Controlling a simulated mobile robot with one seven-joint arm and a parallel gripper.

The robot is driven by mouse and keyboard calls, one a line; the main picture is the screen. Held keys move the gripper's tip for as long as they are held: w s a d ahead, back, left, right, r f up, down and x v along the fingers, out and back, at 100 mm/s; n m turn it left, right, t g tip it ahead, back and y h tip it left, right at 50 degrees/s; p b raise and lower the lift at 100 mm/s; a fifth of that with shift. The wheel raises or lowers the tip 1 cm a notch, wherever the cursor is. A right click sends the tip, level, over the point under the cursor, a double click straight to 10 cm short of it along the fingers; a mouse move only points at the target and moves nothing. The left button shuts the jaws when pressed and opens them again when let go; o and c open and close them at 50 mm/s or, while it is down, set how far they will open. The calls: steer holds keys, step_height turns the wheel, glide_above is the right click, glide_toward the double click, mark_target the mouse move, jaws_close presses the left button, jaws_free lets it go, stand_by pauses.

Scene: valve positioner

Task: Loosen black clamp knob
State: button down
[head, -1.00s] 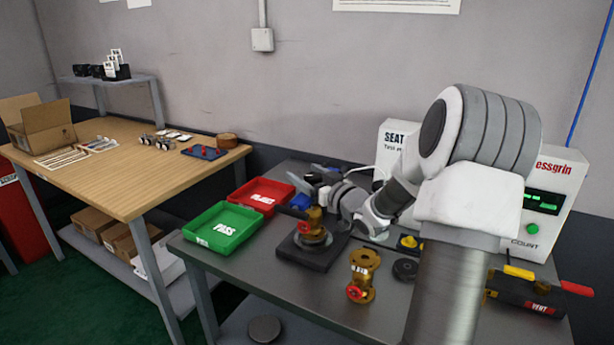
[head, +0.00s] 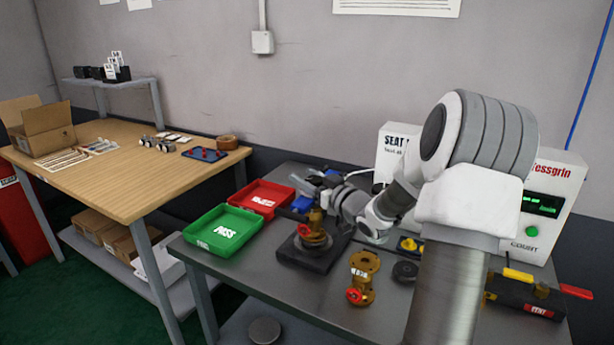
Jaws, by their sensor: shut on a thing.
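A brass valve (head: 316,222) with a red handwheel (head: 303,231) stands upright on a dark square clamp fixture (head: 312,258) on the grey bench. My gripper (head: 322,190) is at the top of this valve, reaching in from the right and behind. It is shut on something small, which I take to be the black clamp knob. The knob itself is hidden by the fingers and wrist at this size, so its turn cannot be seen.
Green PASS (head: 222,230) and red (head: 261,199) trays lie to the left. The white tester (head: 547,205) stands behind my arm. Bare bench lies in front.

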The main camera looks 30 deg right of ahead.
steer(key=y+p, duration=0.1)
steer(key=n+y+p, duration=0.1)
steer(key=shift+a+r+n+p, duration=0.15)
steer(key=shift+r+n+p, duration=0.1)
steer(key=shift+n+p, duration=0.1)
steer(key=n+g+y+p, duration=0.1)
steer(key=y, duration=0.1)
steer(key=n+g+y+p, duration=0.1)
steer(key=y, duration=0.1)
steer(key=shift+s+a+n+p, duration=0.1)
steer(key=shift+a+n+p, duration=0.2)
steer(key=shift+p, duration=0.1)
steer(key=y, duration=0.1)
steer(key=n+g+y+p, duration=0.1)
steer(key=n+g+y, duration=0.1)
steer(key=shift+s+a+f, duration=0.2)
steer(key=shift+a, duration=0.05)
steer(key=shift+s+a+f+n+g+y+p, duration=0.1)
steer(key=shift+n+g+y+p, duration=0.15)
steer(key=shift+n+g+y, duration=0.35)
steer(key=shift+s+a+n+g+y+p, duration=0.1)
steer(key=shift+n+g+y+p, duration=0.1)
steer(key=shift+n+g+y, duration=0.45)
steer(key=shift+y, duration=0.25)
steer(key=shift+c, duration=1.4)
jaws_free()
steer(key=v, duration=1.7)
steer(key=shift+s, duration=0.15)
